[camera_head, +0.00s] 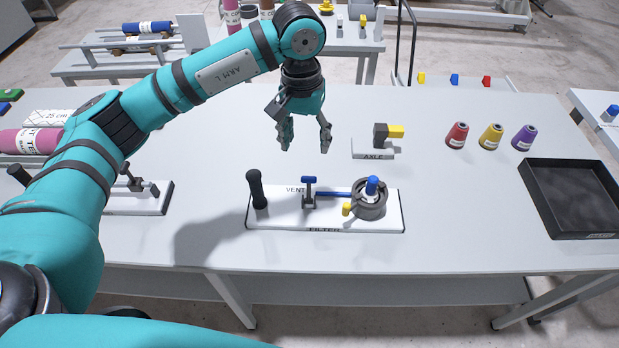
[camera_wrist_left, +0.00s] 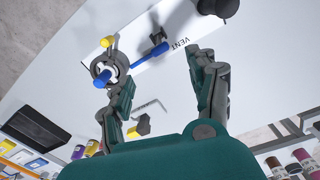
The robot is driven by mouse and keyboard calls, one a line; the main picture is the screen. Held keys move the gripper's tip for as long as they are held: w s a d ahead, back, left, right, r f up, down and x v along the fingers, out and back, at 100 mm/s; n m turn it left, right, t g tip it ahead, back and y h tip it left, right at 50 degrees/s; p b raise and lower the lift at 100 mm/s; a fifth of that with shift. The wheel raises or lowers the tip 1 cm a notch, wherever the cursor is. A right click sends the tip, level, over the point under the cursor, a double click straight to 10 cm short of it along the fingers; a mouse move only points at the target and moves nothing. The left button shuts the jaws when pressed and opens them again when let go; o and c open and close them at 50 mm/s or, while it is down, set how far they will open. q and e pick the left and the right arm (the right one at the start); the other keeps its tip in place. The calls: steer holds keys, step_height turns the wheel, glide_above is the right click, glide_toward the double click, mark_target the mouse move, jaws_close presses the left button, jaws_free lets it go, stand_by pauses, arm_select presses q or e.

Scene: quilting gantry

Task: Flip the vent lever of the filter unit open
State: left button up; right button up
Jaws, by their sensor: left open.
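The filter unit is a white base plate (camera_head: 285,222) marked FILTER on the table. The vent lever (camera_head: 309,182) has a blue top and stands upright on a dark mount beside the word VENT. A blue line runs from it to a grey round housing (camera_head: 369,207) with a blue knob and a small yellow handle (camera_head: 346,209). A black upright grip (camera_head: 256,188) stands at the plate's left end. My left gripper (camera_head: 305,148) is open and empty, above and behind the lever, touching nothing. In the left wrist view the lever (camera_wrist_left: 160,37) shows beyond the open fingers (camera_wrist_left: 165,95).
The AXLE block (camera_head: 374,152) with a yellow part sits behind the unit. Red, yellow and purple thread cones (camera_head: 491,137) and a black tray (camera_head: 572,198) are to the right. Another white plate (camera_head: 145,200) is at the left, partly behind my arm. Table in front of the filter plate is clear.

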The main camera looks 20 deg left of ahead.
mark_target(309, 178)
arm_select(q)
steer(key=f+p, duration=0.1)
steer(key=f, duration=0.3)
steer(key=f+p, duration=0.1)
steer(key=f, duration=0.3)
steer(key=f+p, duration=0.1)
steer(key=f, duration=0.4)
steer(key=shift+d+p, duration=0.3)
steer(key=shift+p, duration=0.05)
steer(key=shift+f, duration=0.5)
steer(key=c, duration=0.7)
steer(key=shift+w, duration=0.1)
jaws_close()
steer(key=shift+r, duration=0.1)
